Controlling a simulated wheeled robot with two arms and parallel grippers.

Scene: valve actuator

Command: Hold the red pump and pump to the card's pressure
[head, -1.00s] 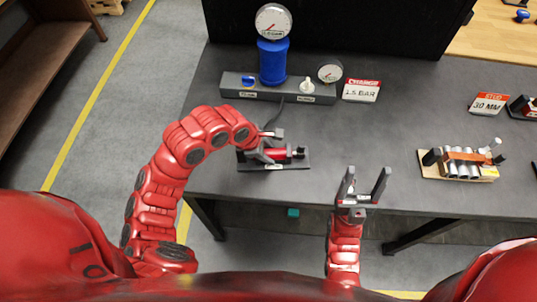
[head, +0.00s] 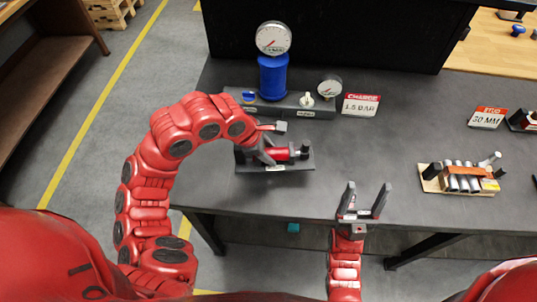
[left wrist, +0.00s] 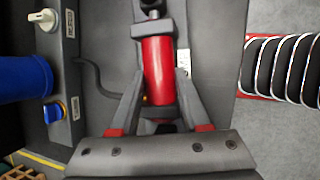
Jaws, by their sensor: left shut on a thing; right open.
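The red pump (head: 283,154) lies on its dark base plate (head: 300,165) on the grey table. In the left wrist view the red pump barrel (left wrist: 157,70) runs up between the fingers. My left gripper (head: 262,155) is at the pump's left end; in the left wrist view its fingers (left wrist: 157,95) are closed in on the pump from both sides. The card (head: 361,105) reads CHARGE 1.5 BAR. My right gripper (head: 364,203) is open and empty at the table's front edge, fingers pointing up and away from me.
A blue cylinder (head: 273,78) with a large gauge (head: 273,38) stands on a grey manifold with a blue knob (head: 249,97), a white knob (head: 306,99) and a small gauge (head: 330,88). A 30 MM card (head: 487,117) and a holder with several cylinders (head: 463,181) are at right.

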